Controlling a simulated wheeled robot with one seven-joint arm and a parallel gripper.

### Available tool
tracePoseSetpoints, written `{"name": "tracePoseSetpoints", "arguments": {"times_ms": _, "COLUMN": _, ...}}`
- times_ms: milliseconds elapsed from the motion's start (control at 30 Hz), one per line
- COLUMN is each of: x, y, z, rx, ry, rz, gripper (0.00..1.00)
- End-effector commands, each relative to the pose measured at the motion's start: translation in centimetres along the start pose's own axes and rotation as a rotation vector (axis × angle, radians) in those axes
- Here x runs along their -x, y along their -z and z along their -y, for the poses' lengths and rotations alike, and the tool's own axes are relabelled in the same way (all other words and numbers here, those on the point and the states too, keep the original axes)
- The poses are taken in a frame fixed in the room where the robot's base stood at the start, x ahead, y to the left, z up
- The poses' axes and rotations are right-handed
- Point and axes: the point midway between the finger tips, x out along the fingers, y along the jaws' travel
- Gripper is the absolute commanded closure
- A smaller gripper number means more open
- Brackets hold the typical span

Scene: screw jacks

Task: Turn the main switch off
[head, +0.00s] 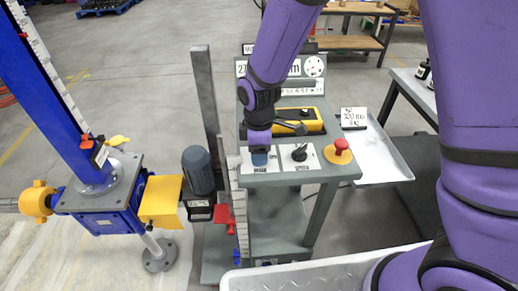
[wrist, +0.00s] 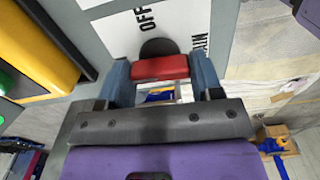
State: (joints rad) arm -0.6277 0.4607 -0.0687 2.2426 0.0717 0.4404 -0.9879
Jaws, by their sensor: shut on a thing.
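The main switch (wrist: 160,67) shows in the wrist view as a red handle on a dark round base. It sits on a white plate (wrist: 128,28) with the word OFF and a partly hidden word that looks like MAIN. My gripper (wrist: 160,72) has its two blue fingers on either side of the red handle, shut on it. The handle lies across the picture, side to side between the fingers. In the head view my gripper (head: 259,158) points down at the left plate of the grey console (head: 275,179) and hides the switch there.
Right of my gripper are a black knob (head: 299,153) and a red mushroom button (head: 340,147). A yellow device (head: 300,122) lies behind. A grey tray (head: 392,165) is at the right. A blue screw jack (head: 100,195) and a dark motor (head: 198,170) stand left.

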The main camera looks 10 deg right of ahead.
Motion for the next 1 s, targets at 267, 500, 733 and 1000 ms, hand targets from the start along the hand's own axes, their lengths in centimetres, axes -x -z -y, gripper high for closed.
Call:
{"name": "tracePoseSetpoints", "arguments": {"times_ms": 267, "x": 0.05, "y": -0.02, "z": -0.05, "rx": -0.178, "ry": -0.001, "rz": 0.0, "gripper": 0.64}}
{"name": "tracePoseSetpoints", "arguments": {"times_ms": 500, "x": 0.05, "y": -0.01, "z": -0.06, "rx": -0.403, "ry": -0.001, "rz": -0.001, "gripper": 0.64}}
{"name": "tracePoseSetpoints", "arguments": {"times_ms": 733, "x": 0.06, "y": 0.01, "z": -0.05, "rx": -0.622, "ry": -0.001, "rz": -0.001, "gripper": 0.64}}
{"name": "tracePoseSetpoints", "arguments": {"times_ms": 1000, "x": 0.07, "y": 0.03, "z": -0.06, "rx": -0.878, "ry": -0.001, "rz": -0.001, "gripper": 0.64}}
